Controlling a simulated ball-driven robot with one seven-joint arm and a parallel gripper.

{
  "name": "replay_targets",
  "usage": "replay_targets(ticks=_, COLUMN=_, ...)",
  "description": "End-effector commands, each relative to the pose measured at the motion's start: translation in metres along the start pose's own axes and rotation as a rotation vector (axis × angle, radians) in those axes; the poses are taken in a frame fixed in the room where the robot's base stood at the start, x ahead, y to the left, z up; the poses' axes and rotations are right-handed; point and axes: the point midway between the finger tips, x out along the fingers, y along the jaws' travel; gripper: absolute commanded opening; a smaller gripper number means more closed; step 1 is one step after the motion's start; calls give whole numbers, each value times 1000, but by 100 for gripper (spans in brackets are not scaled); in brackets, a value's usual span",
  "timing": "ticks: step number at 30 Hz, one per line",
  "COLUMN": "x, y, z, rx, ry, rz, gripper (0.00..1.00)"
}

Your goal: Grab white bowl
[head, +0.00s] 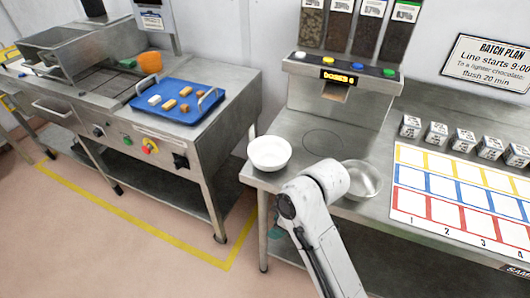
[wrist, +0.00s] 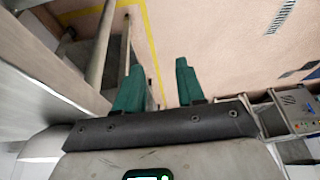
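The white bowl (head: 269,153) stands upright and looks empty on the left front corner of the steel counter (head: 300,125) in the head view. My arm reaches up to the right of it. My gripper (wrist: 159,68) shows two green fingers set apart with nothing between them in the wrist view. In the head view only a small green bit of it shows (head: 275,233), in front of and below the counter edge, and my arm hides the rest. A pale rounded shape is at the lower left of the wrist view; I cannot tell what it is.
A dispenser (head: 340,85) rises behind. Labelled cubes (head: 437,133) and a coloured grid sheet (head: 455,200) lie right. A blue tray (head: 178,110) and an orange cup (head: 149,62) are on the left bench. A floor gap separates bench and counter.

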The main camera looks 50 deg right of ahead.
Motion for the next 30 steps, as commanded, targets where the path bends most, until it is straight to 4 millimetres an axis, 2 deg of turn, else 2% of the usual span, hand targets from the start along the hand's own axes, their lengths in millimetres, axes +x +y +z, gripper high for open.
replay_targets(ticks=1, x=-20, y=16, z=-14, rx=-39, ry=24, rz=15, gripper=39)
replay_targets(ticks=6, x=-78, y=70, z=-48, rx=-245, ry=74, rz=65, gripper=39)
replay_targets(ticks=9, x=-107, y=97, z=-56, rx=-356, ry=78, rz=95, gripper=39)
replay_targets(ticks=13, x=-128, y=116, z=-60, rx=-447, ry=73, rz=117, gripper=39)
replay_targets(ticks=17, x=-129, y=122, z=-59, rx=-479, ry=69, rz=122, gripper=39)
replay_targets(ticks=30, x=-82, y=126, z=-64, rx=-480, ry=70, rz=122, gripper=39)
